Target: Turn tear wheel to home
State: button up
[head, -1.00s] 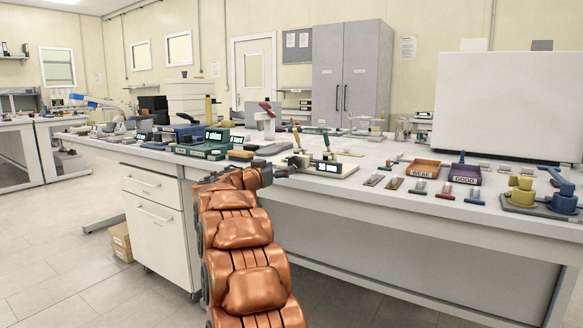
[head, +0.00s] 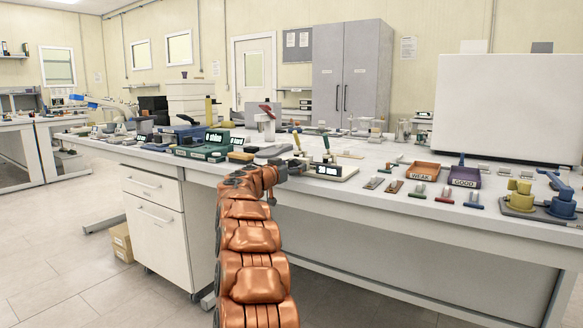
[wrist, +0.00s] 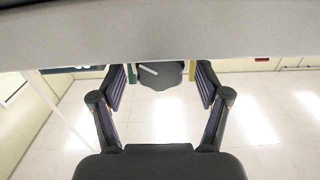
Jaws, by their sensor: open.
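The tear tester (head: 330,171) is a pale base with a lit display and a yellow and a green upright part, at the bench's front edge. My gripper (head: 284,171) is just left of its base in the head view. In the wrist view my gripper (wrist: 160,88) is open, its two fingers spread wide with nothing held. A dark rounded part with a white stripe (wrist: 162,74), which looks like the tear wheel, shows between and beyond the fingers. Its top is cut off by a grey band. I cannot tell whether any finger touches it.
The white bench (head: 385,200) runs across the view. Left of my gripper stands a green device with displays (head: 205,150). To the right lie small samples, an orange tray (head: 421,171), a purple tray (head: 465,177) and a yellow-and-blue fixture (head: 540,200). Floor in front is clear.

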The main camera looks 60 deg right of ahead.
jog(key=c, duration=1.1)
jog(key=shift+c, duration=0.2)
jog(key=shift+f+n+b, duration=0.1)
jog(key=shift+n+b, duration=0.3)
jog(key=n+b, duration=0.2)
jog(key=shift+n, duration=0.3)
jog(key=shift+n+b, duration=0.45)
jog(key=shift+n, duration=1.75)
jog(key=shift+w, duration=0.1)
jog(key=o, duration=1.1)
